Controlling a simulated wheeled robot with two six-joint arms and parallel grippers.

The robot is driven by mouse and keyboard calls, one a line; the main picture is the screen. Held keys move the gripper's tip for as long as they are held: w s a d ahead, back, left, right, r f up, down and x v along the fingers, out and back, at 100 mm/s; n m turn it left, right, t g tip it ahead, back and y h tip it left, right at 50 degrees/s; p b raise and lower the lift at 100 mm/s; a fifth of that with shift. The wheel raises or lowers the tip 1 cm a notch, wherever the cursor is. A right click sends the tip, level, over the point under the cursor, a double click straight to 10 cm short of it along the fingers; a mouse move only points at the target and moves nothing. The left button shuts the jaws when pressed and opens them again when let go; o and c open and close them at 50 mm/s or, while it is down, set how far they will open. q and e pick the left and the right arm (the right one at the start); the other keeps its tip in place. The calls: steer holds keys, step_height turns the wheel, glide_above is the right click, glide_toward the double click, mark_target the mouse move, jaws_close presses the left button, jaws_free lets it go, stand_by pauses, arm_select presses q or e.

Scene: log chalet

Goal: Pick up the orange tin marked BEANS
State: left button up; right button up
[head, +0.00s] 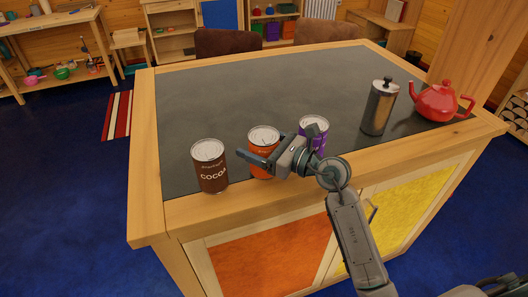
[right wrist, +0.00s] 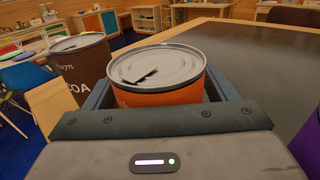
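The orange tin (head: 263,138) stands upright on the dark counter top, between a brown tin on its left and a purple tin on its right. Its lettering is mostly hidden. My right gripper (head: 283,143) is at the tin, with one finger at its front left and the other toward the purple tin. In the right wrist view the orange tin (right wrist: 160,95) sits between the two fingers, its grey lid above them. The fingers are apart, with what looks like a narrow gap beside the tin. The left gripper is not in view.
The brown cocoa tin (head: 209,168) stands close on the left and the purple tin (head: 316,126) close on the right. A steel canister (head: 379,108) and a red teapot (head: 437,101) stand farther right. The counter (head: 240,90) behind the tins is clear.

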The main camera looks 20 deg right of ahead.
steer(key=c, duration=0.8)
steer(key=shift+r, duration=0.15)
